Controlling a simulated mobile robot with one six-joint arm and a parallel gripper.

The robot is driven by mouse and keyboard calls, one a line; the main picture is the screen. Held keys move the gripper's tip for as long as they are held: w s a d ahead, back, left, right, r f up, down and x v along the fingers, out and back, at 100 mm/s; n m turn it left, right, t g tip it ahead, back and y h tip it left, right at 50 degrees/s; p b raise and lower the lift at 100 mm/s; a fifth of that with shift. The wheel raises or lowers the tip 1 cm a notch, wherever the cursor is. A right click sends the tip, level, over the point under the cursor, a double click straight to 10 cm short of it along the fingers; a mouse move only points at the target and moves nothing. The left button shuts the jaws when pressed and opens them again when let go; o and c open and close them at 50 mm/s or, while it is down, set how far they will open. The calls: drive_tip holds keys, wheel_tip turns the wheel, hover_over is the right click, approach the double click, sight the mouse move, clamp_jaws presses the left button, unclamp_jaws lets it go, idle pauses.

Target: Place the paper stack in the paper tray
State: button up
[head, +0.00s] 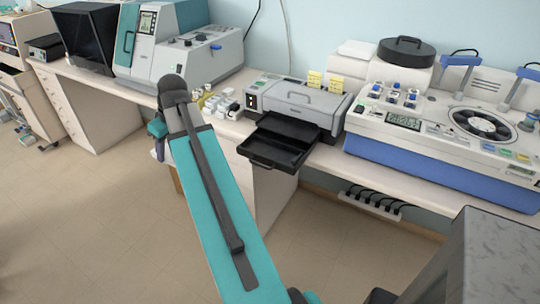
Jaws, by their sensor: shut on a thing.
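The paper tray (262,154) is a black tray pulled out from the front of a grey printer (296,99), reaching past the desk edge. My gripper (158,151) is left of the tray, near the desk's front edge, and mostly hidden behind my teal forearm. Only a small part of it shows. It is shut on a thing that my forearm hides. I cannot make out the paper stack; the tray looks empty.
A white and blue staining machine (440,133) stands right of the printer. A grey and teal machine (180,52) stands to the left. Small white containers (222,104) sit beside the printer. A power strip (370,203) is below the desk. The floor (70,220) at left is clear.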

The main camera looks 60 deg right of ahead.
drive_tip(key=s+d+f+b, duration=0.2)
drive_tip(key=s+d+f, duration=0.1)
drive_tip(key=s+d, duration=0.8)
drive_tip(key=shift+d+f, duration=0.2)
drive_tip(key=shift+d, duration=0.65)
drive_tip(key=p, duration=0.4)
hover_over(258, 149)
drive_tip(key=shift+s+a+f, duration=0.45)
drive_tip(key=shift+f, duration=0.2)
drive_tip(key=shift+s+d, duration=0.2)
drive_tip(key=shift+d, duration=0.25)
drive_tip(key=shift+s+d+f+p, duration=0.15)
drive_tip(key=shift+p, duration=0.2)
drive_tip(key=shift+f+p, duration=0.65)
drive_tip(key=shift+f, duration=1)
drive_tip(key=shift+f, duration=0.25)
